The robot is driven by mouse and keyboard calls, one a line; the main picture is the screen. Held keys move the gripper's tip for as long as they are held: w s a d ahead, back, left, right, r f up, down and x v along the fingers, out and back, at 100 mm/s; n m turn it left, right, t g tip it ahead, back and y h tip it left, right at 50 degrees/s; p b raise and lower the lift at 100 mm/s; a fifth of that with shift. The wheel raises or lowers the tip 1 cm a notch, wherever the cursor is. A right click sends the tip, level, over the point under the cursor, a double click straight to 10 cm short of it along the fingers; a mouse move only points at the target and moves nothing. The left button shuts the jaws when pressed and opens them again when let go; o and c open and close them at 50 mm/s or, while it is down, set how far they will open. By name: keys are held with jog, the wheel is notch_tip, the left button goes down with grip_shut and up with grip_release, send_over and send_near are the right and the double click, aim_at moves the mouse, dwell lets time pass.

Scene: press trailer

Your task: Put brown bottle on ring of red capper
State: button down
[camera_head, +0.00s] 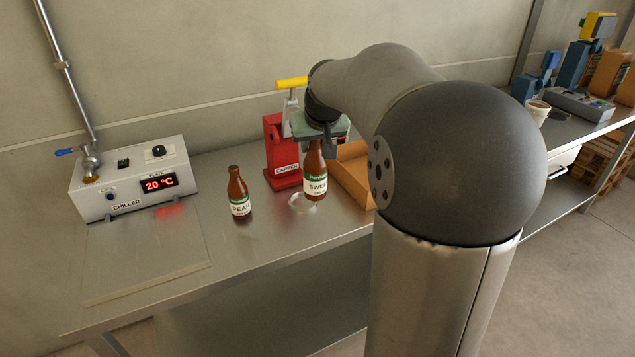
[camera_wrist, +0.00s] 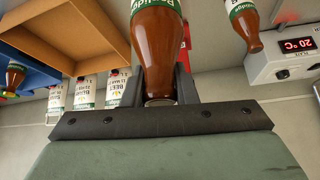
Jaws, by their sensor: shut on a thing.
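My gripper (camera_head: 320,143) is shut on the neck of a brown bottle (camera_head: 315,178) with a green and white label reading "SWEE…". The held bottle also fills the middle of the wrist view (camera_wrist: 158,50), upright in the jaws. The red capper (camera_head: 282,150), with a yellow handle, stands just behind and left of it. A pale ring (camera_head: 301,207) lies in front of the capper. The bottle's base overlaps the ring's right side in the head view; I cannot tell whether it touches. A second brown bottle (camera_head: 238,195), labelled "PEAR", stands to the left.
The chiller (camera_head: 135,182), reading 20 °C, stands at the left with a flat plate (camera_head: 145,255) before it. An orange-brown box (camera_head: 352,172) is close on the held bottle's right. Several labelled containers (camera_wrist: 85,92) show in the wrist view. Bare table lies around the PEAR bottle.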

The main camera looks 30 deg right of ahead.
jog(key=w+r+p+x, duration=0.1)
jog(key=p+x, duration=0.1)
jog(key=x, duration=0.6)
jog(key=w+r+p+x, duration=0.1)
jog(key=w+p+x, duration=0.1)
jog(key=x, duration=0.7)
jog(key=shift+w+d, duration=0.15)
jog(key=shift+w, duration=0.15)
jog(key=shift+f, duration=0.2)
jog(key=c, duration=1.2)
grip_release()
jog(key=shift+o, duration=0.2)
